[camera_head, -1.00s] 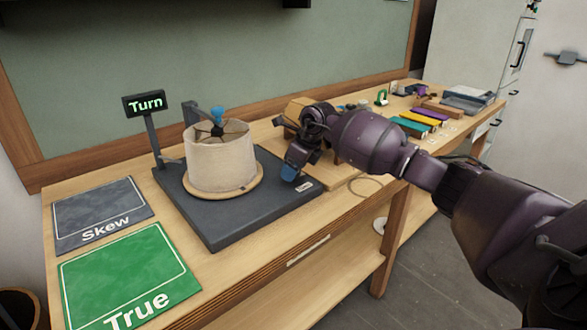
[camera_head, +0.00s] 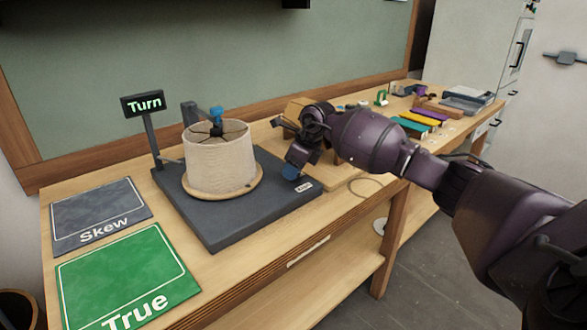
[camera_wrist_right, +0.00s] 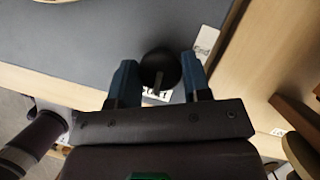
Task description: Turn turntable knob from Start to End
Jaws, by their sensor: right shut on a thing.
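The turntable (camera_head: 222,228) is a dark grey base with a round wooden plate that carries a beige lampshade (camera_head: 219,160). The black round knob (camera_wrist_right: 160,66) shows in the right wrist view, at the base's front right corner. Its pale pointer line faces the partly hidden Start label (camera_wrist_right: 158,96). The End label (camera_wrist_right: 204,42) lies to the upper right of the knob. My right gripper (camera_head: 292,173) is over that corner; in the wrist view its blue fingers (camera_wrist_right: 160,82) are shut on the knob from both sides. In the head view the gripper hides the knob. My left gripper is not in view.
A sign reading Turn (camera_head: 143,103) stands behind the turntable. A grey Skew mat (camera_head: 100,212) and a green True mat (camera_head: 128,275) lie at left. Coloured blocks (camera_head: 426,118) and grey trays (camera_head: 467,98) lie at the far right of the bench.

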